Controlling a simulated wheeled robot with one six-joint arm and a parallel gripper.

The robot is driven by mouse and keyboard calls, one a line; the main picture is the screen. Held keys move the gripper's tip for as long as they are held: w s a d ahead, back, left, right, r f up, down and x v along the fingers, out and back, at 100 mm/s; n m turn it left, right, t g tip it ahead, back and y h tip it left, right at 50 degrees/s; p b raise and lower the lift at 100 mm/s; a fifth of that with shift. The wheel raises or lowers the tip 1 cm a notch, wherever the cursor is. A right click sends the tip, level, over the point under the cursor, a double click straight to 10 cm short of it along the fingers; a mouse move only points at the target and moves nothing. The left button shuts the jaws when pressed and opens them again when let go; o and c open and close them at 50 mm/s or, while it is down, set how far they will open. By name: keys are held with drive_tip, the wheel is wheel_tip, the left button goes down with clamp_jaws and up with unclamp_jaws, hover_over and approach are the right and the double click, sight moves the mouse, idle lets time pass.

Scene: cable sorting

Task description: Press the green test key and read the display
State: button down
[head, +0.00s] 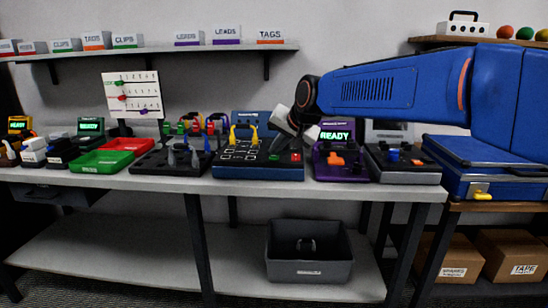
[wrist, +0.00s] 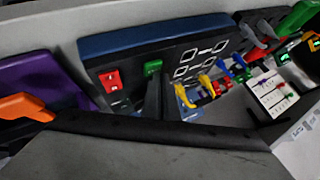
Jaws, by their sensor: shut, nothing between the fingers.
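The blue test unit (head: 258,172) stands on the bench, with white line markings on its dark top. Its green key (head: 273,157) sits near the right side, beside a red switch (head: 295,157). The wrist view shows the green key (wrist: 152,67) and the red switch (wrist: 112,80). My gripper (head: 276,145) is shut and empty, tilted down over the unit. In the wrist view its dark tip (wrist: 154,88) appears close to the green key; I cannot tell whether they touch. The unit's upright back panel (head: 252,117) is partly hidden, and I read no display text on it.
A purple unit (head: 325,172) with a lit READY display (head: 335,135) stands just right. A dark rack of pegs (head: 170,163) and green and red trays (head: 100,163) lie left. My arm crosses above the right side.

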sight(276, 158)
drive_tip(key=shift+f, duration=0.25)
idle(0.4)
drive_tip(key=shift+r, duration=0.8)
drive_tip(key=shift+r, duration=2.5)
